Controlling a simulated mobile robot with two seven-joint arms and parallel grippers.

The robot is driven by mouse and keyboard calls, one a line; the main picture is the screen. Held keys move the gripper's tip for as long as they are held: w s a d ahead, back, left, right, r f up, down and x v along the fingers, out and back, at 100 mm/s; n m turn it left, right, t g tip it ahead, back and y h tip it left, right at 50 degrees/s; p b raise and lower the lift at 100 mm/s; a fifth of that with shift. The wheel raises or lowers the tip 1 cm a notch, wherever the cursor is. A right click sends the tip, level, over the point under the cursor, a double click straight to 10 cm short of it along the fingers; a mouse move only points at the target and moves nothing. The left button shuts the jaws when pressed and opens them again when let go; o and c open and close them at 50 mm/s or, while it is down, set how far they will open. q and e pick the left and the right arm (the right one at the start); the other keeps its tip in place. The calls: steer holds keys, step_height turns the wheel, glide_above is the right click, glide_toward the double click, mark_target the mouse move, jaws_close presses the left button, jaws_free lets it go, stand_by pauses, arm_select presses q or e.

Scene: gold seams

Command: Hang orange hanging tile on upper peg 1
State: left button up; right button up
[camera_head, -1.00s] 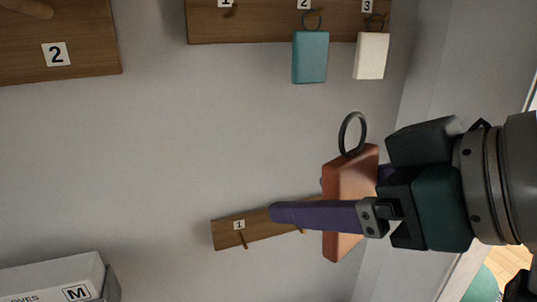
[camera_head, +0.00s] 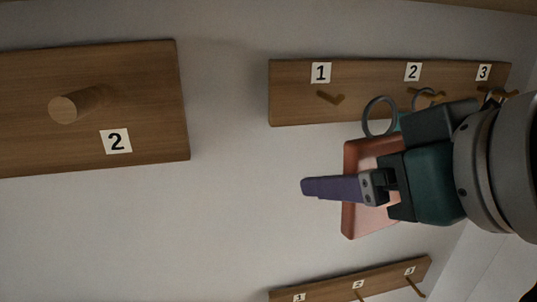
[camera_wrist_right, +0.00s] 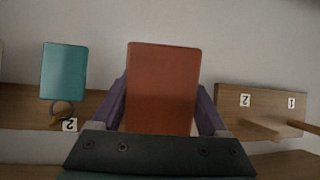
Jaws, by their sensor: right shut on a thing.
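The orange hanging tile (camera_head: 358,216) is held in my right gripper (camera_head: 338,188), its dark ring (camera_head: 380,116) standing up above it. One purple finger shows across the tile in the head view. In the right wrist view the orange tile (camera_wrist_right: 162,88) sits between both fingers of the gripper (camera_wrist_right: 161,106). Upper peg 1 (camera_head: 330,97) is a bare brass hook under label 1 on the upper board (camera_head: 290,98). The ring is right of this peg and slightly lower in the picture, apart from it. My left gripper is not in view.
Upper peg 2 (camera_head: 430,95) bears a ring; its teal tile (camera_wrist_right: 64,72) shows in the wrist view. Peg 3 (camera_head: 500,94) is partly hidden by my arm. A thick-peg board (camera_head: 40,140) is at left, a lower peg board (camera_head: 325,285) below. Bare wall lies between.

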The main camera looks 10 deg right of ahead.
steer(key=w+b, duration=0.1)
steer(key=w, duration=0.2)
steer(key=shift+w+f, duration=0.1)
steer(key=shift+w, duration=0.1)
stand_by(0.3)
steer(key=shift+w, duration=0.15)
steer(key=shift+w+p, duration=0.25)
steer(key=shift+p, duration=0.05)
stand_by(0.5)
steer(key=shift+w+a, duration=0.1)
steer(key=shift+w, duration=0.3)
steer(key=shift+p, duration=0.55)
stand_by(0.7)
steer(key=shift+w, duration=0.5)
stand_by(0.5)
steer(key=shift+w, duration=0.5)
stand_by(0.5)
steer(key=shift+p, duration=0.45)
stand_by(0.3)
